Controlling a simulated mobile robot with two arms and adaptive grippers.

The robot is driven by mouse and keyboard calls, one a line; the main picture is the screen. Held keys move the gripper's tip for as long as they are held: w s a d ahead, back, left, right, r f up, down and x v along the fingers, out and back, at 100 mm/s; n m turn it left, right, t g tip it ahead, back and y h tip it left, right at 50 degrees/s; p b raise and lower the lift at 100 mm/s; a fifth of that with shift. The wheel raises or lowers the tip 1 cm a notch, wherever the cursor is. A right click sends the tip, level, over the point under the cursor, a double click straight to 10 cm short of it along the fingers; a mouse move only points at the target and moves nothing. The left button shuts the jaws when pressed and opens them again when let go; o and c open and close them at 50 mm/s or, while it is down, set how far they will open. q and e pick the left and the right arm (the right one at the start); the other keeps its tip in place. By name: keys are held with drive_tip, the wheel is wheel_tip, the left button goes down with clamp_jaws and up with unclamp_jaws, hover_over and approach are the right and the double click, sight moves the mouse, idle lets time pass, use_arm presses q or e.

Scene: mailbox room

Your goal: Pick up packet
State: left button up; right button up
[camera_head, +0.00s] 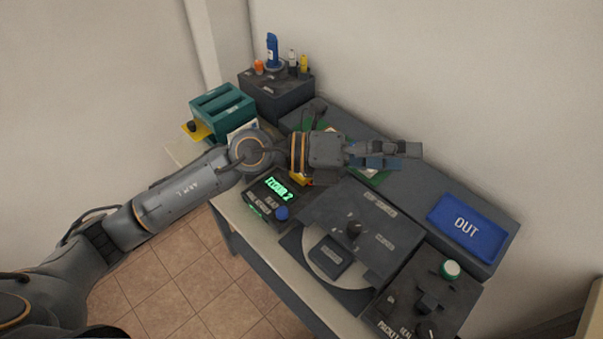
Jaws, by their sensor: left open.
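My left arm comes in from the left and reaches across the desk. My left gripper (408,156) is open, with its fingers pointing right above the green mat at the back of the desk. A small blue item (372,163) shows at the fingers, over the green mat (371,178); it may be the packet, but the gripper covers much of it. I cannot tell whether the fingers touch it. A yellow-orange item (300,178) is partly hidden under the gripper's wrist. My right gripper is not in view.
A blue OUT tray (466,226) lies at the right. A scale with a green display (279,189), a teal rack (222,107) and a bottle holder (277,92) stand leftward. Walls close the back.

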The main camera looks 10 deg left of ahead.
use_arm(q)
drive_tip(key=w+a+f+m+g+y, duration=0.1)
drive_tip(key=w+a+f+m+y, duration=0.2)
drive_tip(key=f+y, duration=0.35)
drive_tip(key=t+y+p, duration=0.2)
drive_tip(key=y, duration=0.7)
hover_over(302, 181)
drive_tip(key=a, duration=0.2)
drive_tip(key=shift+n, duration=0.3)
drive_tip(key=f, duration=1.2)
drive_tip(key=shift+w+f, duration=0.2)
drive_tip(key=shift+f, duration=0.15)
drive_tip(key=shift+w+d+f, duration=0.15)
drive_tip(key=shift+f, duration=0.25)
drive_tip(key=p+x, duration=0.2)
drive_tip(key=x, duration=0.1)
drive_tip(key=shift+w+f, duration=0.4)
drive_tip(key=shift+f, duration=0.4)
drive_tip(key=c, duration=1.4)
drive_tip(key=shift+o, duration=0.2)
